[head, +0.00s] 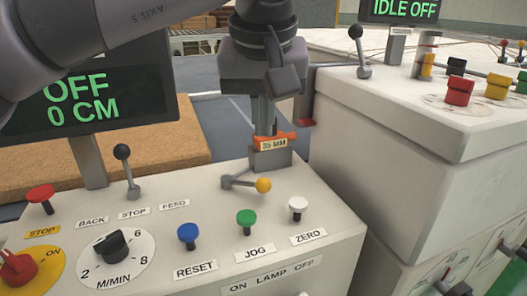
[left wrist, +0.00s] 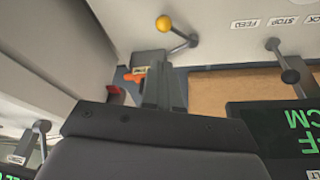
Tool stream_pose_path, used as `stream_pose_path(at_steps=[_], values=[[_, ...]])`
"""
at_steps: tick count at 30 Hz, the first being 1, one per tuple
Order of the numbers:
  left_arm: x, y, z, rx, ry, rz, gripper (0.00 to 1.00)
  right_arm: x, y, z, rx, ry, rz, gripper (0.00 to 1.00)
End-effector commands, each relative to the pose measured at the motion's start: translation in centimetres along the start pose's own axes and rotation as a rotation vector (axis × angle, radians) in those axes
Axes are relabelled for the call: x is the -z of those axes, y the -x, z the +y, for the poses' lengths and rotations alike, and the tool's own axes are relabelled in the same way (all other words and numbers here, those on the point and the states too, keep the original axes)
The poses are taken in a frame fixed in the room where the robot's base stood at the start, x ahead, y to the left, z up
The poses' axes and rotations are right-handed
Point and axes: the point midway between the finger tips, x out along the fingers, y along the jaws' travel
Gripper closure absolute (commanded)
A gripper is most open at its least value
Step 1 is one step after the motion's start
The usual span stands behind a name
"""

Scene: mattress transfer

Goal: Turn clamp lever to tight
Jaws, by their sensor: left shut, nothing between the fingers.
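A short lever with a yellow ball knob (head: 263,185) sits on the white console's back edge, its rod running from a grey pivot at left to the knob at right. It also shows in the left wrist view (left wrist: 164,23). Behind it stands a grey block (head: 270,160) with a "35 MM" label and an orange piece (head: 286,136) on top. My left gripper (head: 265,128) points down, shut and empty, just behind or above this block; contact cannot be told. Its fingers show in the left wrist view (left wrist: 162,82), apart from the yellow knob. My right gripper is not in view.
The white console (head: 335,225) carries red, blue, green and white buttons, a speed dial (head: 112,246) and a black-knobbed lever (head: 127,170). A display (head: 90,95) reads OFF, 0 CM. A second white cabinet (head: 400,105) stands close on the right, with a narrow gap between.

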Motion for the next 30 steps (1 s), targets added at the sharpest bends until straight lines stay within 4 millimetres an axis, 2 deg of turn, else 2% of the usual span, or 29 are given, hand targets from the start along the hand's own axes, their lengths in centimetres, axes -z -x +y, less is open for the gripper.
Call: stream_pose_path(at_steps=[15,21,30], values=[[-0.1,-8.3,-0.1,0.002,0.002,-0.004,1.00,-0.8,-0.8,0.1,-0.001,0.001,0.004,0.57],[0.0,-9.7,-0.1,0.001,0.002,-0.001,1.00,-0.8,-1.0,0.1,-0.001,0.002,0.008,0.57],[0.0,-9.8,-0.1,0.000,0.002,-0.001,1.00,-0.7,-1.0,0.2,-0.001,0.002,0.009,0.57]])
